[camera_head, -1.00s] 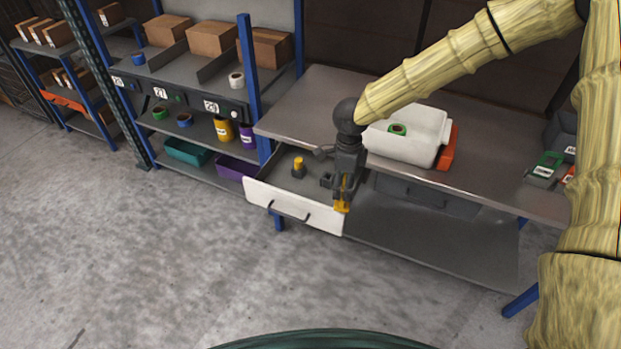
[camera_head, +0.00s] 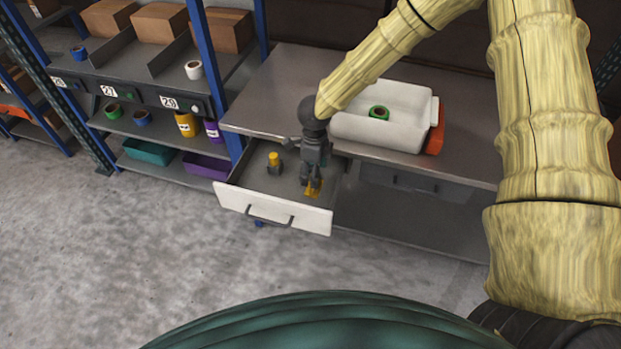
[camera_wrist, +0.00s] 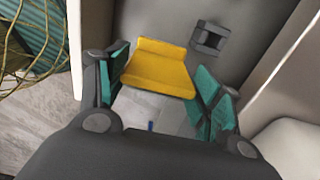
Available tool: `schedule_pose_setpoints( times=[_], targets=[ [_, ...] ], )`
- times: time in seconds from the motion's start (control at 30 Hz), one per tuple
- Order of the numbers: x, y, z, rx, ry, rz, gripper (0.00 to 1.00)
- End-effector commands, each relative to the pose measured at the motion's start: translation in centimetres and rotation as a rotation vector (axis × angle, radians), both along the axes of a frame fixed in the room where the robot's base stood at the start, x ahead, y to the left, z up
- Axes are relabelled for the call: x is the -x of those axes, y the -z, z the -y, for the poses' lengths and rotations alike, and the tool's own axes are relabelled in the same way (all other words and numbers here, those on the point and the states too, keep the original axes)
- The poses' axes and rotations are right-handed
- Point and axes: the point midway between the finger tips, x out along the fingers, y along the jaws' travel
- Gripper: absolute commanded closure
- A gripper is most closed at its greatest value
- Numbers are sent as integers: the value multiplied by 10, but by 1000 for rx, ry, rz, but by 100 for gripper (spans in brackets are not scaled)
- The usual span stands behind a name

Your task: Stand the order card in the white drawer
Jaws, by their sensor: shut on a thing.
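The white drawer (camera_head: 275,211) is pulled out from under the bench, its grey inside open to view. My gripper (camera_head: 312,178) is over its right half, pointing down. In the wrist view the teal-padded fingers (camera_wrist: 158,92) are shut on the order card, which has a yellow flanged part (camera_wrist: 160,68) and a pale panel with a small blue mark. The yellow part also shows below my gripper in the head view (camera_head: 313,190), behind the drawer front. I cannot tell whether the card touches the drawer floor.
A small grey block with a yellow top (camera_head: 274,160) stands in the drawer's left part. A grey block (camera_wrist: 209,38) shows beyond the card in the wrist view. A white bin (camera_head: 388,128) with green tape (camera_head: 379,112) is on the bench (camera_head: 275,80). Shelves stand left.

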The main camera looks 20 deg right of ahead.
Motion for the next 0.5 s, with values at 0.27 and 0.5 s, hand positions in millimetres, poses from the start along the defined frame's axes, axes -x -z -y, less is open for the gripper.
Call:
schedule_pose_setpoints(
  times=[0.27,0.5],
  targets=[
    [0,19,2,1,1,0,62],
    [1,46,3,2,4,-2,62]
  ],
)
